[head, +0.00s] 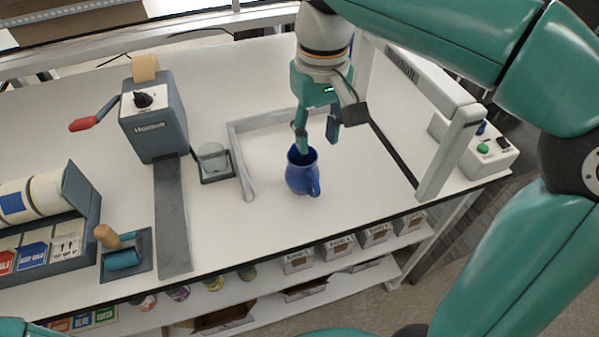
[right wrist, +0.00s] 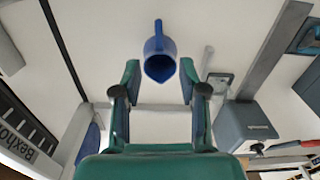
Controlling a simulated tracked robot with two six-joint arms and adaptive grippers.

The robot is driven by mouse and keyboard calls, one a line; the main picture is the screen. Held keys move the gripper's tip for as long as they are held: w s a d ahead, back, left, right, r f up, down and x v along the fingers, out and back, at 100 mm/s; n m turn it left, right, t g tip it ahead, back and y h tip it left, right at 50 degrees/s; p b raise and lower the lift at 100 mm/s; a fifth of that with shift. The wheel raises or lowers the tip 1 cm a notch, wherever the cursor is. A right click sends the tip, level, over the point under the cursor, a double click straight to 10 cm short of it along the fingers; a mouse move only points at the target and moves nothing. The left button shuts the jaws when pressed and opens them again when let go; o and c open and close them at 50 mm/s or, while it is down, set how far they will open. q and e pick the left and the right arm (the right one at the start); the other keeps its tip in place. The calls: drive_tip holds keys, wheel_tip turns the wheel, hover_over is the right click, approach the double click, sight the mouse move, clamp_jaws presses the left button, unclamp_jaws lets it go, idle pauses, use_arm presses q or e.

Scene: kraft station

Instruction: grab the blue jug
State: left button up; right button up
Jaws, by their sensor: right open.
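The blue jug (head: 301,178) stands upright on the white table, with its handle toward the front right in the head view. My right gripper (head: 318,138) is open and empty above and just behind the jug, fingers pointing down. In the right wrist view the jug (right wrist: 160,66) is seen from above, its dark opening showing and its handle pointing up in the picture. It lies just beyond the open fingertips (right wrist: 159,80), roughly centred between them, and they appear apart from it. My left gripper is not in view.
A grey frame (head: 246,178) lies left of and behind the jug. A clear glass (head: 212,157) on a small stand and a grey dispenser (head: 160,128) with a red-handled crank are further left. A control box (head: 487,150) stands at right. The table's front edge is near the jug.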

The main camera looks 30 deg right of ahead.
hover_over(315, 181)
wheel_tip(315, 181, down, 7)
drive_tip(key=shift+w+r, duration=0.1)
drive_tip(key=shift+f, duration=3.15)
clamp_jaws()
drive_tip(key=shift+r, duration=0.1)
